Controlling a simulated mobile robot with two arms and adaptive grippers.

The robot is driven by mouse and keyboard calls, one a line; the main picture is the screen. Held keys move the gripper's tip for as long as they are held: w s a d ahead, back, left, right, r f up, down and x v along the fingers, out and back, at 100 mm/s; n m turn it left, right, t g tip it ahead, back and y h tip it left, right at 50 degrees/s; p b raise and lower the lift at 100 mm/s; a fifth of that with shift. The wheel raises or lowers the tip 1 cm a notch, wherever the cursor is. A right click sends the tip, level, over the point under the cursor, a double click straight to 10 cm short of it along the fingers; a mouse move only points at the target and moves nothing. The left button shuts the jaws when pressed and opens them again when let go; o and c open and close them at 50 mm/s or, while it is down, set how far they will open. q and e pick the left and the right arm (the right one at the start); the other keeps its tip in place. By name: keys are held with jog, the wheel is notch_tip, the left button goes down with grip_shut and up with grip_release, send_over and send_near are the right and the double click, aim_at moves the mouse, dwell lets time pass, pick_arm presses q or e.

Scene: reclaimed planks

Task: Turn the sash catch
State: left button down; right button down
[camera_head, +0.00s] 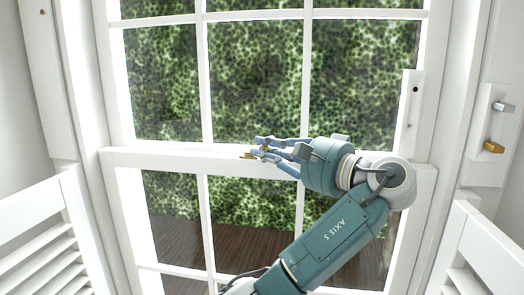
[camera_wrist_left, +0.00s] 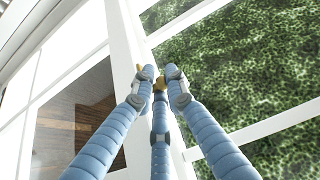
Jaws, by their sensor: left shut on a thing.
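The brass sash catch (camera_head: 247,156) sits on the white meeting rail at the middle of the window. Only a small part of it shows past the fingers. My left gripper (camera_head: 262,148) reaches it from the right, with its blue fingers closed around it. In the left wrist view, the fingers of the left gripper (camera_wrist_left: 160,82) are shut on the catch (camera_wrist_left: 159,85), and a bit of brass shows between the fingertips. The fingers hide most of the catch, so its angle cannot be told. My right gripper is in neither view.
The white window frame (camera_head: 115,158) and its glazing bars surround the catch. Louvred shutters stand at the lower left (camera_head: 40,240) and lower right (camera_head: 480,255). A brass fitting (camera_head: 493,147) and a grey fitting (camera_head: 503,107) are on the right jamb. Greenery shows behind the glass.

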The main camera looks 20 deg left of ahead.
pick_arm(q)
jog(key=shift+w+n+g+y, duration=0.15)
jog(key=shift+n+g, duration=0.4)
jog(key=shift+g, duration=0.2)
jog(key=shift+w+n+g+y, duration=0.15)
jog(key=shift+n+g, duration=0.4)
jog(key=shift+g, duration=0.2)
jog(key=shift+w+f, duration=0.1)
jog(key=c, duration=1.9)
grip_release()
jog(key=shift+o, duration=0.2)
jog(key=shift+s+a, duration=0.25)
jog(key=shift+a, duration=0.05)
notch_tip(320, 180, up, 10)
jog(key=shift+s+a+r, duration=0.1)
jog(key=shift+a, duration=0.05)
